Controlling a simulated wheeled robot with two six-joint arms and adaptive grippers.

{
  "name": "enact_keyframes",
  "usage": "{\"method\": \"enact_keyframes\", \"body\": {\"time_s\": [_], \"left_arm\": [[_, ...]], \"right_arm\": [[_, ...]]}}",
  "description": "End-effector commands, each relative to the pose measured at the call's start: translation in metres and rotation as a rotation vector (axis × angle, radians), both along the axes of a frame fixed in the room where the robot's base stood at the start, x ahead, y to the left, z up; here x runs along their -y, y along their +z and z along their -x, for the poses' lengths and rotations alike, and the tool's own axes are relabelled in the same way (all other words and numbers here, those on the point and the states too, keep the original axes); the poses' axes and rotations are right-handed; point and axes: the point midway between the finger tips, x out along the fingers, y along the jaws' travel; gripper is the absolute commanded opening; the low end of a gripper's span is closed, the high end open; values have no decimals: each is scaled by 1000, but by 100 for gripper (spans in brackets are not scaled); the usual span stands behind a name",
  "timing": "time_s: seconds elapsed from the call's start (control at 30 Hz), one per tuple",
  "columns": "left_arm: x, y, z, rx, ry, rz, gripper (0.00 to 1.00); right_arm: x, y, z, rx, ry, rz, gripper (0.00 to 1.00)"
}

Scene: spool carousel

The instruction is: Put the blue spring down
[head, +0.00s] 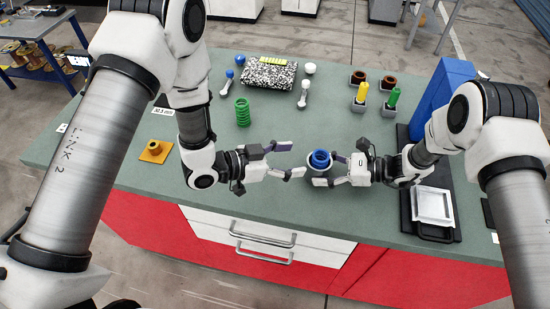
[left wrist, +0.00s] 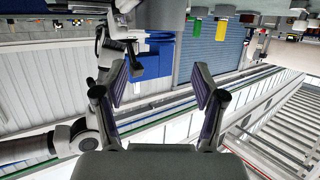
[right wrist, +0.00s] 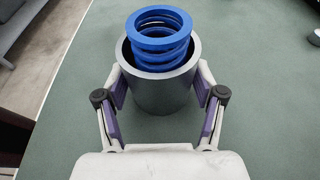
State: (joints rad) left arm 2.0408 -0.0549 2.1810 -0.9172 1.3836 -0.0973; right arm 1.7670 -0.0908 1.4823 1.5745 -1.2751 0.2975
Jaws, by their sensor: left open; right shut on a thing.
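The blue spring (head: 320,157) stands upright inside a grey cup (right wrist: 165,97), its upper coils showing above the rim in the right wrist view (right wrist: 160,30). Its lower part is hidden in the cup. My right gripper (right wrist: 160,88) is shut on the cup, one finger on each side, not on the spring itself. I cannot tell whether the cup rests on the green tabletop or is just above it. My left gripper (head: 290,159) is open and empty just left of the cup; its spread fingers also show in the left wrist view (left wrist: 161,82).
A green spring (head: 242,113) stands behind my left gripper. An orange flanged piece (head: 155,151) lies at left. A speckled block (head: 268,76) is at the back. Yellow (head: 361,93) and green (head: 394,97) pieces stand in holders, beside a blue box (head: 440,92). A white tray (head: 433,206) lies at right.

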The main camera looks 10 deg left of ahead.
Motion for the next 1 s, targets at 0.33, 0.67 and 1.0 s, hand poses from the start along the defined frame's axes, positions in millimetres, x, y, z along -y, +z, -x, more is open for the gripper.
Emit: {"method": "enact_keyframes", "body": {"time_s": [0.33, 0.67, 1.0], "left_arm": [[-44, 16, 29, 1, 2, 1, 70], [-45, 16, 29, 1, 0, -1, 70], [-45, 16, 29, 1, 0, -1, 70]], "right_arm": [[0, 0, 0, 0, 0, -1, 49], [0, 0, 0, 0, 0, -1, 98], [1, 1, 0, 0, 0, 0, 98]]}}
